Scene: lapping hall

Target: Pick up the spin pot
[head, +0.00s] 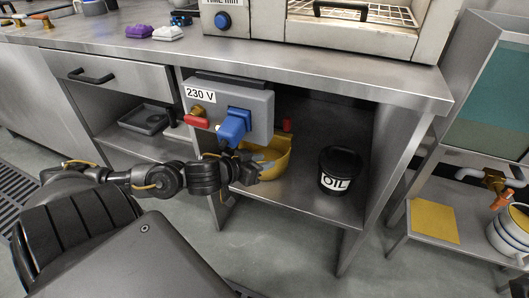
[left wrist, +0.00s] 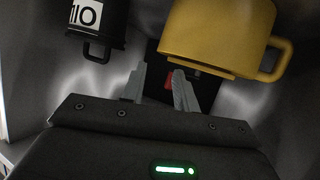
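The task's spin pot is most likely the yellow pot (head: 281,158), which stands on the steel shelf under the bench. In the left wrist view the yellow pot (left wrist: 215,38) is at the upper right, with its loop handle on the right. My left gripper (head: 264,169) is in front of the pot, partly hiding it. In the left wrist view its fingers (left wrist: 159,72) are apart with nothing held between them. The right finger is close to the pot's edge; I cannot tell whether they touch. My right gripper is not in view.
A black pot marked OIL (head: 340,171) stands on the shelf to the right. A grey 230 V box (head: 262,105) with a blue plug (head: 234,126) hangs just above my left gripper. The shelf (head: 300,190) has bare room between the pots.

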